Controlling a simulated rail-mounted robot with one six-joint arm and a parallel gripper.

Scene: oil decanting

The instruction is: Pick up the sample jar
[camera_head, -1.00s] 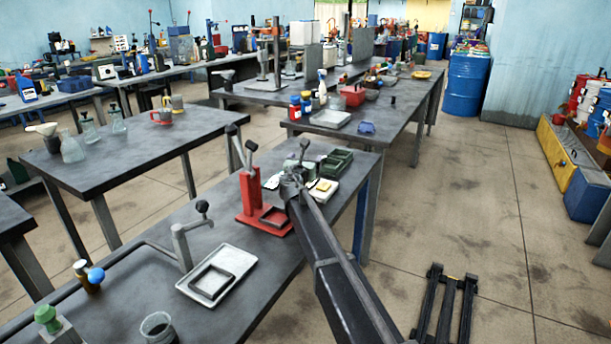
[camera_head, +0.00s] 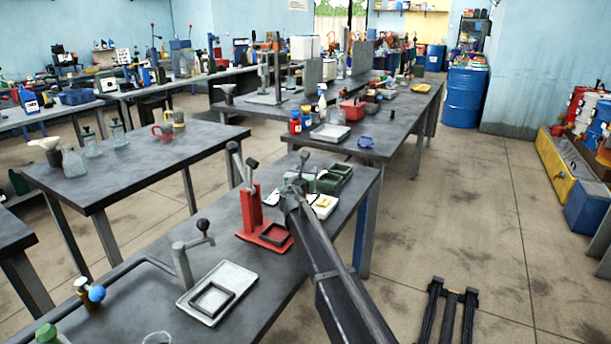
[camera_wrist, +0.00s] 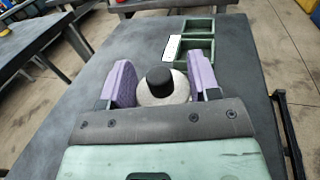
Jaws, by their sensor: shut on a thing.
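The sample jar (camera_wrist: 162,94), with a round pale body and a black cap, is between the two purple finger pads of my gripper (camera_wrist: 163,82) in the wrist view. The pads press on it from left and right, and the gripper is shut on it. The cap points up past the pads. In the head view my gripper (camera_head: 292,190) is over the near workbench, beside the red stand, and my arm hides most of what it holds. I cannot tell whether the jar's base touches the bench.
A green divided box (camera_head: 333,179) stands just beyond the gripper; it also shows in the wrist view (camera_wrist: 197,40). A red stand (camera_head: 252,212) is close on the left. A pale tray (camera_head: 232,280) lies nearer.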

